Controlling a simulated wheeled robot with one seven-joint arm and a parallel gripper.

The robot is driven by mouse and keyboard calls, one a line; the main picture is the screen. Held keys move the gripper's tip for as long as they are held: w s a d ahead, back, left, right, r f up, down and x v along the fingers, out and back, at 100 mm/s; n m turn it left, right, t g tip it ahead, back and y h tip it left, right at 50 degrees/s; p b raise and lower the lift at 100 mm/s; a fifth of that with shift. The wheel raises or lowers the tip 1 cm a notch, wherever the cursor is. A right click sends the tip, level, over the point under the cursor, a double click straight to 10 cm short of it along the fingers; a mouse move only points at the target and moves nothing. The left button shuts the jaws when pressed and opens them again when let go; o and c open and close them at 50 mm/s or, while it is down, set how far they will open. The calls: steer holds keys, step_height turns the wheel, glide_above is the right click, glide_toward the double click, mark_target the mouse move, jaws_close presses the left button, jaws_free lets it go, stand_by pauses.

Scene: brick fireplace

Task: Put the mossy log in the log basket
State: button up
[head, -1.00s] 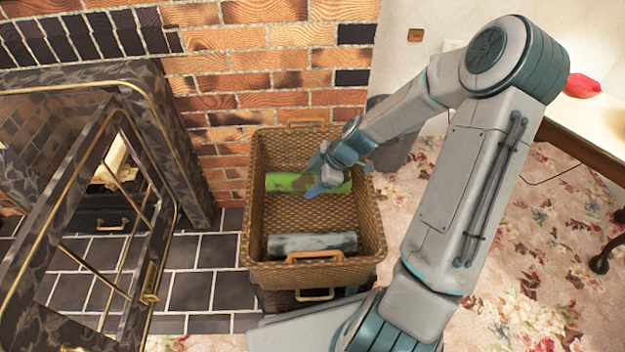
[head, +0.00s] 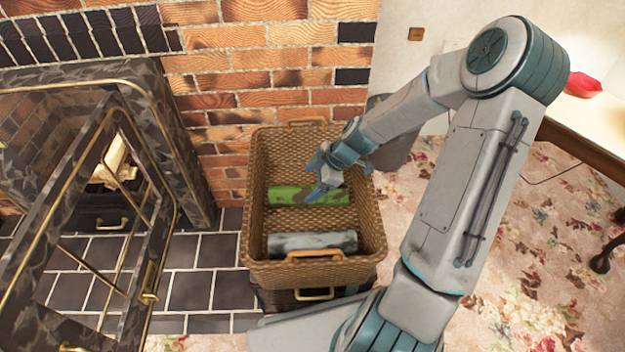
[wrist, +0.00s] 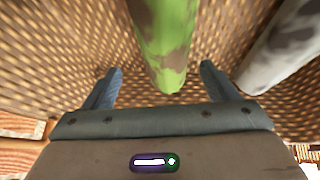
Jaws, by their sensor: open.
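The mossy log, green with brown patches (head: 290,195), lies inside the wicker log basket (head: 316,218), toward its far end. My gripper (head: 318,188) is inside the basket just above the log and hides part of it. In the wrist view, the log (wrist: 168,45) is ahead of my open fingers (wrist: 160,80), its near end roughly between the two fingertips. The fingers stand apart, with a gap on each side of the log, and the log rests on the basket floor.
A grey log (head: 312,243) lies in the near part of the basket; it also shows at the right in the wrist view (wrist: 285,45). An open fireplace door (head: 95,220) stands to the left. A brick wall (head: 270,65) is behind the basket.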

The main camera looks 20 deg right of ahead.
steer(key=p+v, duration=0.5)
steer(key=v, duration=0.7)
steer(key=s+a+r+m+h, duration=0.3)
steer(key=s+r+m, duration=0.3)
steer(key=s, duration=0.3)
steer(key=s+a+r+m+g+h, duration=0.1)
steer(key=s+a+r+m+h, duration=0.1)
steer(key=s+r+m, duration=0.5)
steer(key=shift+s+a+r+m+g+h, duration=0.15)
steer(key=shift+s+a+m+g+h, duration=0.2)
steer(key=shift+s+a+m, duration=0.7)
steer(key=shift+w+d+m, duration=0.2)
steer(key=shift+d+m, duration=0.05)
steer(key=shift+d, duration=0.2)
